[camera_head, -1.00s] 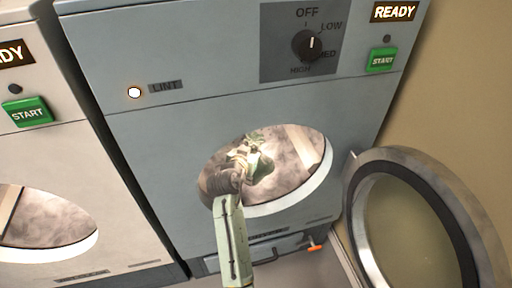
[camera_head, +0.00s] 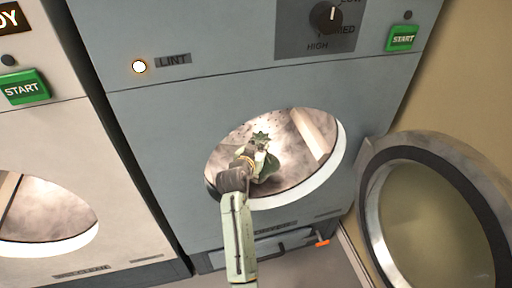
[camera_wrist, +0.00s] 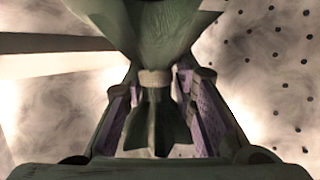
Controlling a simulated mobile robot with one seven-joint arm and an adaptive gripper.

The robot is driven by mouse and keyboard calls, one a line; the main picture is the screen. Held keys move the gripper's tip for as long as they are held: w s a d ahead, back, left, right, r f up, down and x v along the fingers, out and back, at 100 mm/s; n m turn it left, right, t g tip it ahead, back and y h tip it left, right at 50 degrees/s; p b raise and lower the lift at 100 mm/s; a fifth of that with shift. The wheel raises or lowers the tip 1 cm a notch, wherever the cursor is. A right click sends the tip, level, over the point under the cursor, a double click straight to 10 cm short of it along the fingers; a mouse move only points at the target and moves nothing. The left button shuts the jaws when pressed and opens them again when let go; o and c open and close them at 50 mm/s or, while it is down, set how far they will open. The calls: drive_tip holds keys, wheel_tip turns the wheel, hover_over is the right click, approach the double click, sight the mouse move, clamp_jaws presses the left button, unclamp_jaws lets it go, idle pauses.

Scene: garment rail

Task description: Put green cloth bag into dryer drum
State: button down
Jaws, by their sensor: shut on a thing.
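The green cloth bag (camera_head: 266,163) is at the opening of the blue-grey dryer, in front of its drum (camera_head: 295,140). In the wrist view the bag (camera_wrist: 155,35) is tied with a pale band, and its gathered neck lies between the purple-lined fingers. My gripper (camera_wrist: 155,105) is shut on this neck; in the head view my gripper (camera_head: 255,160) is partly hidden by my wrist. The drum's perforated wall (camera_wrist: 275,60) and a pale vane (camera_wrist: 50,50) fill the wrist view behind the bag. The dryer door (camera_head: 430,215) stands wide open at the right.
A second, cream dryer (camera_head: 90,150) stands at the left. The dryer front has a dial (camera_head: 325,16), a green start button (camera_head: 402,38) and a lit lint lamp (camera_head: 139,66). A lower panel has an orange tab (camera_head: 322,242).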

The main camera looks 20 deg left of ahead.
drive_tip(key=shift+f, duration=0.25)
drive_tip(key=c, duration=1.3)
unclamp_jaws()
drive_tip(key=shift+o, duration=0.3)
drive_tip(key=shift+f, duration=0.1)
drive_tip(key=v, duration=1.2)
